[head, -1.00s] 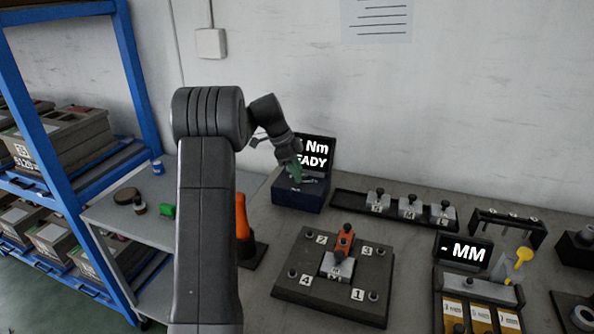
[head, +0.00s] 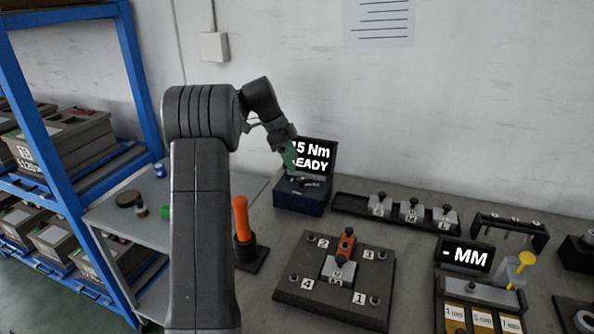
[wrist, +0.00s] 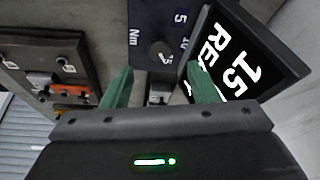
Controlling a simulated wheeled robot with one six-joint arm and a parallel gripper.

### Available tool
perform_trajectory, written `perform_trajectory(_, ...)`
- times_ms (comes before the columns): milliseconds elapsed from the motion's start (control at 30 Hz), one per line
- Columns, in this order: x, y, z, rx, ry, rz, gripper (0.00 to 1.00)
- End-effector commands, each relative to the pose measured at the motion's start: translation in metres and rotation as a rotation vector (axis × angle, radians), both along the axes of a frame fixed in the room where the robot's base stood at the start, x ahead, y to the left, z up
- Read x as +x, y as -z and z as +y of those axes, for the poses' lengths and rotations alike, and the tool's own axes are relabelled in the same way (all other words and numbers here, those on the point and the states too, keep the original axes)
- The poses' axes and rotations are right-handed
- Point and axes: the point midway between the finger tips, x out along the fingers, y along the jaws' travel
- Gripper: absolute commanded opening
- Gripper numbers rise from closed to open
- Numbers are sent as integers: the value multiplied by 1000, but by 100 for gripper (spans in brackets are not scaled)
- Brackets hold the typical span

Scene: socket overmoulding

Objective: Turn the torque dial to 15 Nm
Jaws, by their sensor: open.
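The torque unit (head: 298,200) is a dark blue box with a black display (head: 318,160) behind it. The display reads 15 and READY in the wrist view (wrist: 232,62); in the head view its left edge is hidden by my gripper. The torque dial (wrist: 160,52) is a dark round knob on the box's top face, among the markings Nm, 5, 10 and a partly covered 15. My gripper (wrist: 160,82) has two green fingers, spread apart with the dial's near side between and beyond their tips. They appear clear of the dial. In the head view my gripper (head: 290,158) is above the box's left side.
A fixture plate (head: 300,285) with numbered posts and an orange-topped clamp lies in front of the box. An orange-handled tool (head: 241,218) stands to its left. A black tray (head: 350,205) with several labelled blocks lies to the right.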

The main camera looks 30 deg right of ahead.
Motion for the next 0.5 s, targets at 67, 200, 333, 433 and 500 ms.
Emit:
perform_trajectory(67,6,-19,6,-2,-3,-4,54)
perform_trajectory(200,12,-46,15,-1,-2,-3,54)
perform_trajectory(333,16,-62,20,-1,-2,-1,54)
perform_trajectory(433,18,-69,23,0,-1,0,54)
perform_trajectory(500,18,-72,24,-1,0,-1,54)
